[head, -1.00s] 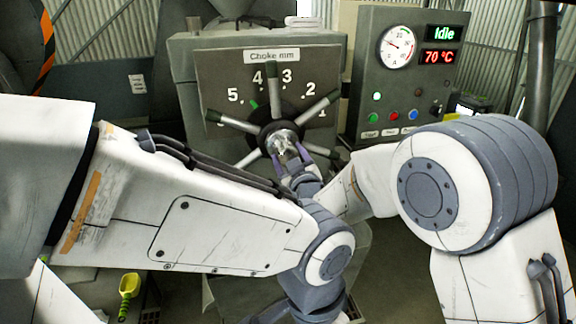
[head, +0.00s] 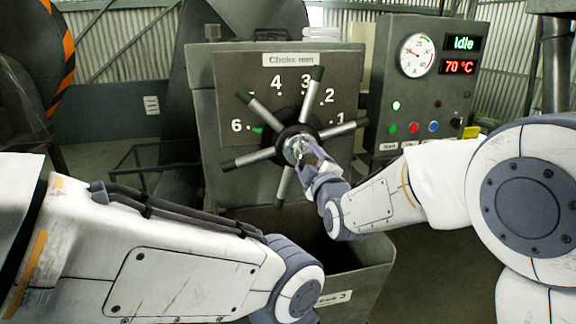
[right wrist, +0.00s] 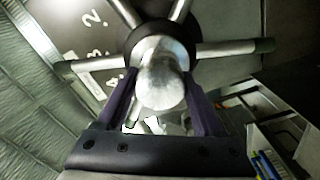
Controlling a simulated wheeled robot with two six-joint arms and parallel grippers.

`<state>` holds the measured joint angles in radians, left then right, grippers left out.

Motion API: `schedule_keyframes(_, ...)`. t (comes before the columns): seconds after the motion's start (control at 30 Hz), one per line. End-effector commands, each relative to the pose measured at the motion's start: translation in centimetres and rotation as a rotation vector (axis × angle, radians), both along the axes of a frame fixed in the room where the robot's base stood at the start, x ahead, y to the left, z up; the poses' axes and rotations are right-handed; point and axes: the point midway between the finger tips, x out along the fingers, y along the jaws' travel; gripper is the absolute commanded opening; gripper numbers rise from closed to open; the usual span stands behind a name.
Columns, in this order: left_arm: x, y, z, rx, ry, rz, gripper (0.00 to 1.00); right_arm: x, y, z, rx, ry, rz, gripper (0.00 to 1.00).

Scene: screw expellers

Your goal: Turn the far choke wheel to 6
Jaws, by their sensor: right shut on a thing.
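The choke wheel (head: 263,117) stands on the front of a grey machine, with several metal spokes with dark tips. The dial panel (head: 336,121) behind it shows 6, 4, 3 and 2; a spoke covers where 5 sits. A green pointer (head: 257,129) lies close beside the 6. My right gripper (head: 309,156) is shut on the round metal hub knob (right wrist: 161,86) at the wheel's middle, its purple fingers on either side in the right wrist view. My left arm reaches in at lower left; its gripper is out of view.
A control box (head: 416,100) at right has a gauge, buttons and displays reading Idle and 70 °C. A grey open bin (head: 350,292) stands below the wheel. The left arm's wrist is in front of the bin.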

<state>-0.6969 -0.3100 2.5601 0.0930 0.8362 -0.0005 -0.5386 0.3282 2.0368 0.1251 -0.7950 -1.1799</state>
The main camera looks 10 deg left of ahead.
Motion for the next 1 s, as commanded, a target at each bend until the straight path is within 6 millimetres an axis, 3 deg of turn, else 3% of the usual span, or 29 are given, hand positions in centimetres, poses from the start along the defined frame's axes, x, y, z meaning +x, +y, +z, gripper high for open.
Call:
schedule_keyframes(0.53, 0.00, 0.00, -0.25, 0.000, 0.000, 0.000, 0.57, 0.01, -1.02, -0.13, -0.029, -0.009, -0.009, 0.00)
schedule_keyframes(0.57, 0.00, 0.00, -0.25, 0.000, 0.000, 0.000, 0.57, 0.02, -1.03, -0.13, -0.029, -0.008, -0.010, 0.80)
schedule_keyframes(0.6, 0.00, 0.00, -0.25, 0.000, 0.000, 0.000, 0.57, 0.02, -1.04, -0.13, -0.028, -0.009, -0.010, 0.95)
schedule_keyframes(0.63, 0.00, 0.00, -0.25, 0.000, 0.000, 0.000, 0.57, 0.03, -1.04, -0.12, -0.028, -0.009, -0.010, 0.99)
schedule_keyframes(1.0, 0.01, 0.00, -0.51, 0.000, 0.000, 0.000, 0.57, -0.31, -1.24, -0.10, -0.022, -0.009, -0.012, 0.99)
